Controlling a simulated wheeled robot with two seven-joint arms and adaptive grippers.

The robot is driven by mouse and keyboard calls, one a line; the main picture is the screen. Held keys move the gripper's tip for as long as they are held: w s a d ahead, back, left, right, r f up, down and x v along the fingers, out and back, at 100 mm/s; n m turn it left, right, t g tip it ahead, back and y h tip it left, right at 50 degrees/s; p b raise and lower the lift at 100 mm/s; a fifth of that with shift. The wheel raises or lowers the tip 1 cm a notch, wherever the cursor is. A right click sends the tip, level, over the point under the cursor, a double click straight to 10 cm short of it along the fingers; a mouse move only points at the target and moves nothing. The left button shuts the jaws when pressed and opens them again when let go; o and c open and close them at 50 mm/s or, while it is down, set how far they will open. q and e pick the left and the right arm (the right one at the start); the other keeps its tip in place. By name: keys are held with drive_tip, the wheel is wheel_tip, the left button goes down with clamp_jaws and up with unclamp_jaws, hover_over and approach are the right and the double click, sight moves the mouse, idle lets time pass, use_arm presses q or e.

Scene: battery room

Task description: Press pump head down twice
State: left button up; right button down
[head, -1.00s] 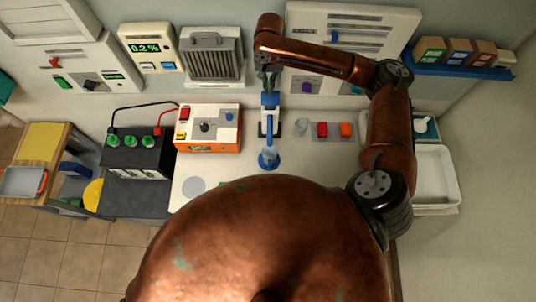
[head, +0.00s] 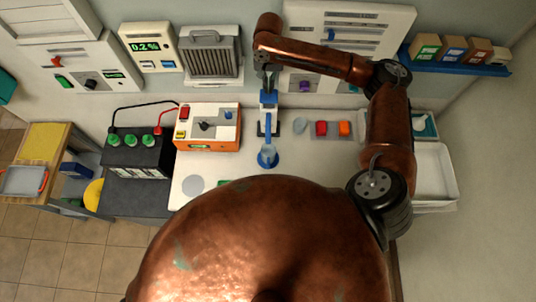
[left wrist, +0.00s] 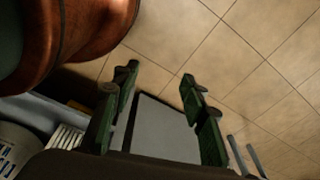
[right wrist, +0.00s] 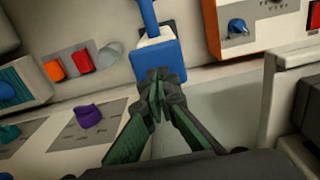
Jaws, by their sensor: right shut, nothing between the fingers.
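The blue pump head (head: 268,98) sits on the pale bench, with a dark base around it and a blue round dish (head: 268,158) in front. My right gripper (head: 267,80) is shut and empty, pointing down over the pump head. In the right wrist view the shut fingertips (right wrist: 158,80) overlap the near edge of the blue head (right wrist: 158,58); I cannot tell whether they touch it. A blue rod runs from the head to the picture's top. My left gripper (left wrist: 155,90) is open and empty above the tiled floor, in the left wrist view only.
An orange-and-white charger (head: 208,128) and a black battery (head: 138,152) stand left. A white tray (head: 436,175) is at far right.

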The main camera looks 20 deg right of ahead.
sight(269, 95)
drive_tip(key=shift+s+r, duration=0.1)
drive_tip(key=shift+s, duration=0.1)
drive_tip(key=shift+f, duration=0.95)
use_arm(q)
drive_tip(key=shift+s+r+p, duration=0.25)
drive_tip(key=shift+s+p, duration=0.1)
drive_tip(key=shift+s, duration=0.5)
use_arm(e)
drive_tip(key=shift+f, duration=2.05)
drive_tip(key=shift+r+p, duration=1.6)
drive_tip(key=shift+p, duration=0.3)
drive_tip(key=shift+r+p, duration=1.4)
drive_tip(key=shift+r, duration=0.05)
use_arm(q)
wheel_tip(269, 95, up, 7)
drive_tip(key=shift+f, duration=0.2)
